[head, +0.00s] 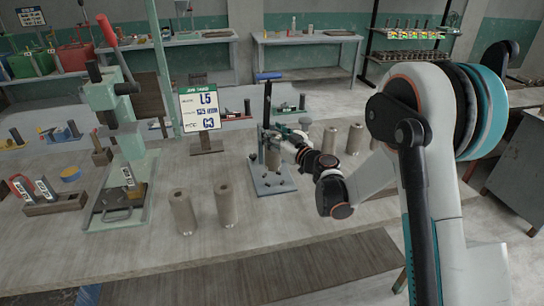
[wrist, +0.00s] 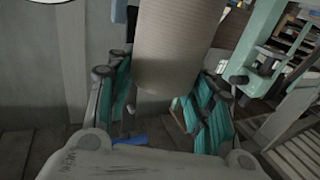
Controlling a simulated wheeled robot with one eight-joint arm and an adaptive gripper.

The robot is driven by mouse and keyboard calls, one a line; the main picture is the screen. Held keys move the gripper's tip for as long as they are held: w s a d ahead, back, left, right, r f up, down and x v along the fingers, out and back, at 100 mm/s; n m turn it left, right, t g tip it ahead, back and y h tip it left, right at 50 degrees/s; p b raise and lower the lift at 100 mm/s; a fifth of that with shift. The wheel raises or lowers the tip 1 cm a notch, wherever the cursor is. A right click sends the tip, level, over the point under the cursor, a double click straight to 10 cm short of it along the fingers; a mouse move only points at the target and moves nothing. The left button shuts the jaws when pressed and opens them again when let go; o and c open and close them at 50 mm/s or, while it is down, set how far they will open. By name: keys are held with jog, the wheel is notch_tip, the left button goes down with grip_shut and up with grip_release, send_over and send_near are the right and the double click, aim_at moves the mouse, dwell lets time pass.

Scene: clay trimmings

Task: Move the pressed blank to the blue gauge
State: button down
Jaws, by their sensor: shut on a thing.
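The blank, a tan cylinder (wrist: 176,45), is between the teal fingers of my gripper (wrist: 163,98) in the wrist view, and its upper end runs out of the picture. In the head view my gripper (head: 282,146) is at the blue-grey gauge stand, with the blank (head: 272,160) partly hidden beside the stand's upright post. The gauge (head: 272,183) has a flat base with small dark knobs. The blank appears over this base; whether it touches it I cannot tell.
Two tan cylinders (head: 182,212) (head: 226,205) stand left of the gauge on the bench (head: 130,262). Two more (head: 329,140) (head: 355,138) stand to its right. A green press (head: 125,140) with a red handle is at left. A sign (head: 199,108) stands behind.

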jog(key=shift+f+b, duration=0.85)
jog(key=shift+f, duration=2.25)
jog(key=c, duration=0.8)
grip_release()
jog(key=shift+o, duration=0.2)
